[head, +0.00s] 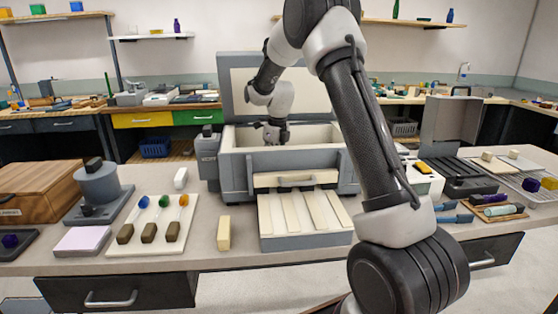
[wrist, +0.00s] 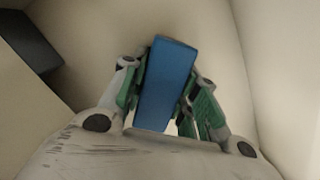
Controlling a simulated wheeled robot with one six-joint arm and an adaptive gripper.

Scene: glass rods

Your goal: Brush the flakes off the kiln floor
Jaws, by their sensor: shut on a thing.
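The kiln (head: 238,178) is a grey box at the middle of the bench with its lid (head: 240,92) raised at the back. My arm reaches over its front wall, and my gripper (head: 275,137) is down inside the pale chamber. In the wrist view my gripper (wrist: 164,88) is shut on a blue, flat-sided thing (wrist: 167,82), which looks like the brush's handle. Its far end is hidden. Pale kiln walls and floor surround it in the wrist view. The floor is hidden by the front wall in the head view, and I can make out no flakes.
A rack of pale bars (head: 290,238) stands in front of the kiln. To its left are a cream block (head: 224,233) and a board (head: 160,244) with coloured-tipped rods. A grey lidded case (head: 450,125) and trays are on the right. A dark block (wrist: 28,40) shows in the wrist view.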

